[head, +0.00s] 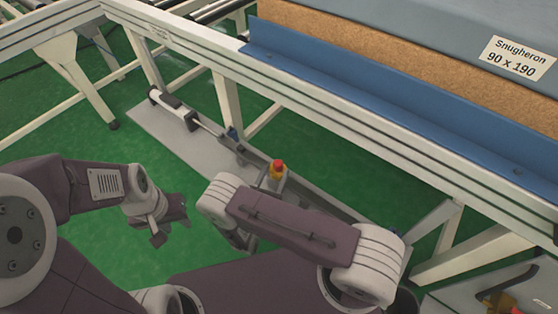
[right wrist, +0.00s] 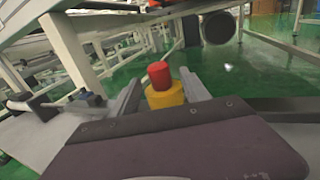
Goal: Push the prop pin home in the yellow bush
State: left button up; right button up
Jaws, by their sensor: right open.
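The prop pin shows as a red knob (head: 278,164) on top of the yellow bush (head: 277,175), on the grey plate beside the conveyor frame. In the right wrist view the red knob (right wrist: 158,74) stands above the yellow bush (right wrist: 165,96). My right gripper (right wrist: 160,77) is open, one finger to each side of the pin and bush in that view; I cannot tell whether it touches them. In the head view my right arm hides most of that gripper. The pin's shank is hidden. My left gripper (head: 171,230) is open and empty over the green floor.
A mattress (head: 400,40) labelled Snugheron lies on the frame above a blue rail (head: 350,100). A cylinder with a rod (head: 175,108) lies along the grey plate (head: 150,120). White frame legs (head: 226,100) stand behind. Another yellow and red fitting (head: 496,304) is at bottom right.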

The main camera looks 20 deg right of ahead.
jog(key=shift+v, duration=1.45)
